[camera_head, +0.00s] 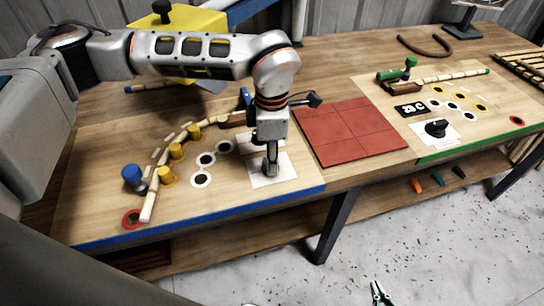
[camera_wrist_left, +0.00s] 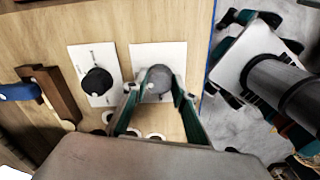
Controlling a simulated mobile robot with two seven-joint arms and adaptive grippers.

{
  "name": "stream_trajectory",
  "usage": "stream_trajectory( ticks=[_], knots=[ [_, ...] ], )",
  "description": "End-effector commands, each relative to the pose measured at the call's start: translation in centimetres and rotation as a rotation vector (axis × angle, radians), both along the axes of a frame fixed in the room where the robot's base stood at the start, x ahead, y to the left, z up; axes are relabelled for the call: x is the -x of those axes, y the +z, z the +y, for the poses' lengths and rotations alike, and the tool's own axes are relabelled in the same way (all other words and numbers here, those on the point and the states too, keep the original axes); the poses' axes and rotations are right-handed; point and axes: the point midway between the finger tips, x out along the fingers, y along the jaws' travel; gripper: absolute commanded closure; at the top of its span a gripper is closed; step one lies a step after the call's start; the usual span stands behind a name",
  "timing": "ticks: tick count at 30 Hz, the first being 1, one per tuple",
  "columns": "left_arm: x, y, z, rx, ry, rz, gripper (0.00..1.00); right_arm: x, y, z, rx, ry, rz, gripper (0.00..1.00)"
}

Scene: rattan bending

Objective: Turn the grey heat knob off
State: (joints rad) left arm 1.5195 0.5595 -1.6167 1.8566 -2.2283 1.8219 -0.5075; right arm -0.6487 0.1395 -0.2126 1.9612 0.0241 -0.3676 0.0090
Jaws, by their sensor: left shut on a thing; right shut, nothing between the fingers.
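The grey heat knob (camera_wrist_left: 158,79) sits on a white card (camera_wrist_left: 140,52) on the bench, round, with a small pale mark near its lower edge. My left gripper (camera_wrist_left: 160,92) points down with its green-lined fingers on either side of the knob, shut on it. In the head view my left gripper (camera_head: 271,168) stands over the white card (camera_head: 284,170) and largely hides the knob. My right gripper (camera_head: 379,290) is low at the bottom edge of the head view, shut and empty, away from the bench.
A black knob (camera_wrist_left: 97,82) on another white card is beside the grey one. Yellow pegs (camera_head: 177,151) and a pale rattan rod (camera_head: 152,195) lie to the left. A red mat (camera_head: 350,132) is to the right. Farther right are a black knob (camera_head: 437,128) and a "23 C" display (camera_head: 411,110).

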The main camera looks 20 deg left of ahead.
Motion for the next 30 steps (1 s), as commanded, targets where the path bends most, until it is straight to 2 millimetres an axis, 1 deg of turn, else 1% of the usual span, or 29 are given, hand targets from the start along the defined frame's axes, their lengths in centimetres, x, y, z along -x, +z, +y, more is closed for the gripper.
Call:
stream_trajectory(
  ticks=[5, 11, 17, 30],
  knots=[
    [-0.01, 0.02, 0.00, 0.000, 0.030, 0.000, 0.95, 0.00, 0.01, -0.01, 0.000, 0.000, 0.000, 1.00],
    [-0.05, 0.05, 0.02, 0.000, 0.130, 0.000, 0.95, -0.01, 0.02, -0.01, 0.000, 0.000, 0.000, 1.00],
    [-0.09, 0.06, 0.04, 0.000, 0.296, 0.001, 0.95, -0.01, 0.02, -0.01, 0.000, 0.000, -0.001, 1.00],
    [-0.20, 0.07, 0.18, 0.000, 0.716, 0.001, 0.95, 0.01, -0.09, 0.00, 0.000, 0.000, 0.000, 1.00]
  ],
)
